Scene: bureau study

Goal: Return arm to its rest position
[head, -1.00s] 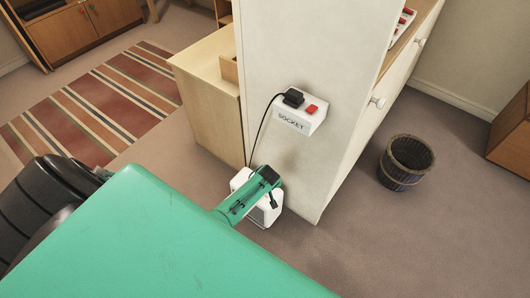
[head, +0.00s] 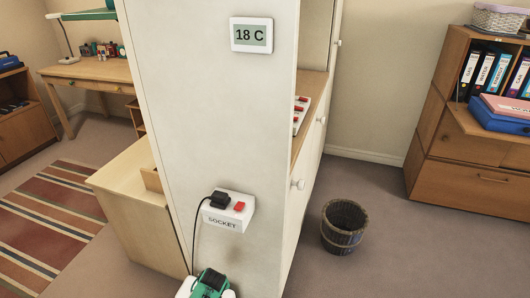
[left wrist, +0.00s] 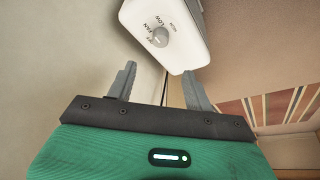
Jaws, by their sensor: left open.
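My left gripper (left wrist: 159,72) is open and empty in the left wrist view. Its two grey fingers are spread apart, and a white device with a grey dial (left wrist: 160,37) marked with fan settings is just beyond the tips. No contact with it can be made out. In the head view, a green part of my left arm (head: 211,282) shows at the bottom edge, in front of the white device (head: 186,290), which is mostly cut off. My right gripper is in neither view.
A white cabinet side (head: 225,120) carries a socket box (head: 228,213) with a black plug, cord and red switch, and a thermostat (head: 252,35) reading 18 C. A wastebasket (head: 343,227) stands right on open floor. A striped rug (head: 50,215) lies left.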

